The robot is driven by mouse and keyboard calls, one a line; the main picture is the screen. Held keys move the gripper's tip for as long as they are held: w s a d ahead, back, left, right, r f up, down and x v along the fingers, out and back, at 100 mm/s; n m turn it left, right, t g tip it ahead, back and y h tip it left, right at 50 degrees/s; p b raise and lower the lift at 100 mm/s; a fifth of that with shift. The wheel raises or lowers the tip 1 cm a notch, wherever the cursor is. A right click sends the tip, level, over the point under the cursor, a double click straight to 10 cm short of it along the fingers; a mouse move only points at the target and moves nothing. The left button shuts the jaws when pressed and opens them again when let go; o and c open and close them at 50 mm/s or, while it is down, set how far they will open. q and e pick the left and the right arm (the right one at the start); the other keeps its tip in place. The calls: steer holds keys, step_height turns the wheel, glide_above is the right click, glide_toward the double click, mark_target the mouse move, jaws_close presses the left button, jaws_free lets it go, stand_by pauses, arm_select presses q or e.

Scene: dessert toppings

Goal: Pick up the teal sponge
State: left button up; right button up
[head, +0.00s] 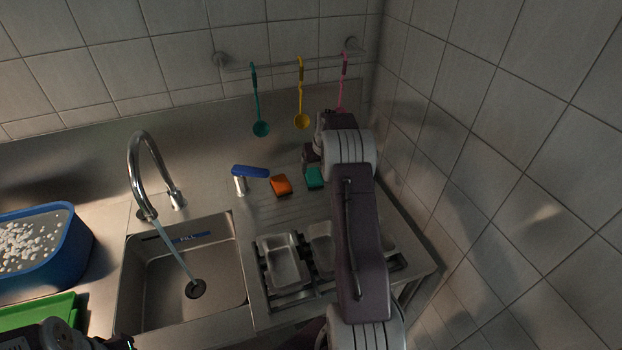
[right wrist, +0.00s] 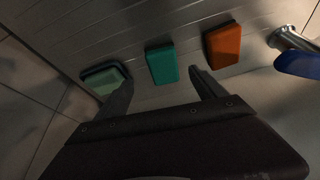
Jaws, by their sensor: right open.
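The teal sponge (head: 315,178) lies on the ribbed steel drainboard, right of the orange sponge. In the right wrist view the teal sponge (right wrist: 161,64) shows between and just beyond the two fingertips. My right gripper (right wrist: 161,76) is open and empty, with a finger toward either side of the sponge; I see no contact. In the head view my right gripper (head: 311,156) is over the back of the drainboard, partly covered by my own arm. My left gripper is not clearly in view; only a dark part of my left arm shows at the bottom left.
The orange sponge (right wrist: 222,45) lies close to the teal one. A pale green, dark-edged sponge (right wrist: 105,77) lies on its other side, by the tiled wall. Ladles (head: 301,120) hang behind. Metal trays (head: 284,268) stand in front.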

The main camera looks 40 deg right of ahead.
mark_target(314, 178)
steer(key=x, duration=0.4)
steer(key=p+x, duration=0.1)
steer(key=x, duration=0.2)
steer(key=shift+a+f+p, duration=0.2)
steer(key=shift+a+p, duration=0.15)
steer(key=shift+p, duration=0.05)
steer(key=shift+w+d+f, duration=0.15)
steer(key=shift+w+f, duration=0.1)
steer(key=shift+f, duration=0.2)
steer(key=shift+s+r, duration=0.1)
steer(key=c, duration=1.4)
step_height(314, 178, up, 4)
steer(key=shift+r+b, duration=0.1)
steer(key=shift+b, duration=0.6)
steer(key=s+d+r+b, duration=0.2)
steer(key=s+r, duration=0.4)
steer(key=s, duration=0.5)
steer(key=shift+d+r, duration=0.4)
steer(key=o, duration=0.6)
steer(key=shift+s, duration=0.15)
steer(key=c, duration=0.5)
